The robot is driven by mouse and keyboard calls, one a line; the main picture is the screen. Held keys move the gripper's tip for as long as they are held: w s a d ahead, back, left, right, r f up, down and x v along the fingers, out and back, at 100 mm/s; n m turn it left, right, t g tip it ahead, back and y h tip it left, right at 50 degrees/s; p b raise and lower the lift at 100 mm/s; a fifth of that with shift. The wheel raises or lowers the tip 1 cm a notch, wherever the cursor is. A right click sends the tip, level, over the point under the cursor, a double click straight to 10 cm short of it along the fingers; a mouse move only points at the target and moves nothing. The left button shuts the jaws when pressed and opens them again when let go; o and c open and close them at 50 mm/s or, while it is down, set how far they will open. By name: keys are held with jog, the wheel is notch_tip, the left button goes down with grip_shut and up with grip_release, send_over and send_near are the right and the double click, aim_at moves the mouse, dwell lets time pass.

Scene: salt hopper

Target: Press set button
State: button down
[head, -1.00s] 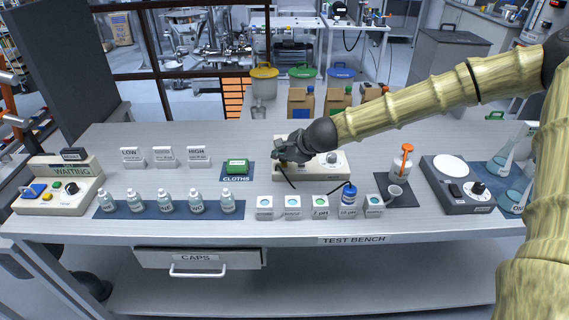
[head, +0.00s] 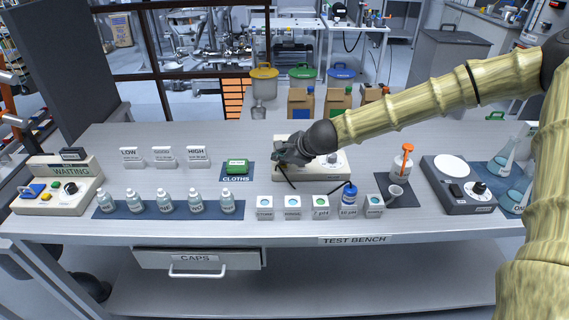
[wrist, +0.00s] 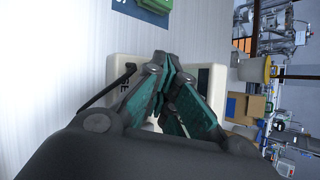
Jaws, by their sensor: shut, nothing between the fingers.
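A cream meter box (head: 335,172) with a knob (head: 332,158) stands at the middle of the bench. My gripper (head: 279,162) is over its left part, with the fingers pointing down at it. In the wrist view my gripper (wrist: 163,62) is shut and empty, its teal-padded fingers meeting at the tips in front of the box (wrist: 118,70). Part of a dark label and a dark display show there beside the fingers. No set button can be made out; my fingers hide much of the box's face. I cannot tell whether the fingertips touch it.
A green cloth pack (head: 237,166) lies just left of the box. Several small labelled cups (head: 292,207) stand in front, and a black cable runs between. A bottle row (head: 166,203) is left; a stirrer plate (head: 455,190) is right.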

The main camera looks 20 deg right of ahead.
aim_at(282, 165)
jog(key=shift+r, duration=0.15)
jog(key=shift+r+p, duration=0.8)
jog(key=shift+p, duration=0.05)
jog(key=shift+r+p, duration=2.05)
jog(key=shift+r, duration=0.45)
